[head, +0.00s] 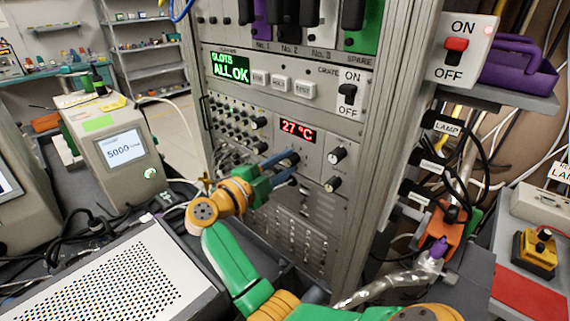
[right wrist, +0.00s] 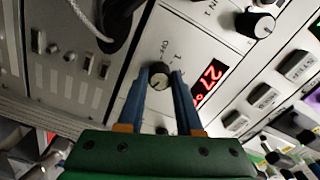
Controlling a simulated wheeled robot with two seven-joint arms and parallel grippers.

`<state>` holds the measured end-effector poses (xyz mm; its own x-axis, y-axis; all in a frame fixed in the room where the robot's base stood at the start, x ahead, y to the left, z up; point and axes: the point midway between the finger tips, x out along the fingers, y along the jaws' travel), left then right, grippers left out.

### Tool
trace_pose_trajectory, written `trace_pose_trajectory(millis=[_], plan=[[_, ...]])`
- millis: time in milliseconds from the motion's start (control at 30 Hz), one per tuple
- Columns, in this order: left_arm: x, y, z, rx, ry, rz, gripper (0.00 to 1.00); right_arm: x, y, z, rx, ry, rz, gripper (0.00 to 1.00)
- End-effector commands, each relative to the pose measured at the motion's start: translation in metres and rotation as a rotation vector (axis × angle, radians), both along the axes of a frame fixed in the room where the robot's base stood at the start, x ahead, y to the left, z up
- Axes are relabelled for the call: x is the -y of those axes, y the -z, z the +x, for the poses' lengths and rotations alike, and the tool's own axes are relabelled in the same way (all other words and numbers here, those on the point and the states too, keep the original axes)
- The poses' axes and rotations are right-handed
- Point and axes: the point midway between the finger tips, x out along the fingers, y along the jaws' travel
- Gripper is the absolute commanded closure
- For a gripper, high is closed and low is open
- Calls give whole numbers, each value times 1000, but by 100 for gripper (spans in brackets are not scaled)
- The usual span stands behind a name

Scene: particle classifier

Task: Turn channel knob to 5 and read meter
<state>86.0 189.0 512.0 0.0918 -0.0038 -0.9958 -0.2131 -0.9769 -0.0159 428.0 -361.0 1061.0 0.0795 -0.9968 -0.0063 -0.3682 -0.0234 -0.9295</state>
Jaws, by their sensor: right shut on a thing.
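My right gripper (head: 294,167) reaches the grey rack panel just below the lit red meter (head: 298,131), which reads 27 °C. In the right wrist view its two blue fingers (right wrist: 161,72) are shut on a small dark knob with a pale face (right wrist: 159,82), one finger on each side. Printed marks by the knob include what looks like OFF and 1; I cannot make out its pointer setting or whether it is the channel knob. The meter's digits also show at a slant in the right wrist view (right wrist: 208,84). My left gripper is not in view.
Two other black knobs (head: 336,155) (head: 332,184) sit to the right of the gripper. Above are a green ALL OK display (head: 230,69), several push buttons (head: 278,84) and an ON/OFF switch (head: 347,94). A metal box (head: 120,285) stands at lower left.

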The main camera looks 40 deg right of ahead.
Motion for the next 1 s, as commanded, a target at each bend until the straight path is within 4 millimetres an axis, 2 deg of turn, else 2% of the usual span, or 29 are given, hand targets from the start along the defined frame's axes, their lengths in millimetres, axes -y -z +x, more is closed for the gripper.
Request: trace_pose_trajectory(millis=[33, 100, 133, 433, 733, 833, 1000], plan=[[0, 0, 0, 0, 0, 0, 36, 0, 1, 0, 1, 1, 2, 58], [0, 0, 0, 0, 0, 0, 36, 0, 1, 0, 0, 1, 2, 39], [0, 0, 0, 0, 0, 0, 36, 0, 1, 0, 0, 1, 2, 36], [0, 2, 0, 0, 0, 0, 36, -4, 1, 0, 0, -1, 1, 36], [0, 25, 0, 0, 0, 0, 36, -61, 4, -4, 0, -3, 3, 36], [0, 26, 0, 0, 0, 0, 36, -70, 2, -5, 0, -1, 3, 36], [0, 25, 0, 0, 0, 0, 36, -71, 0, -6, 0, 1, 1, 36]])
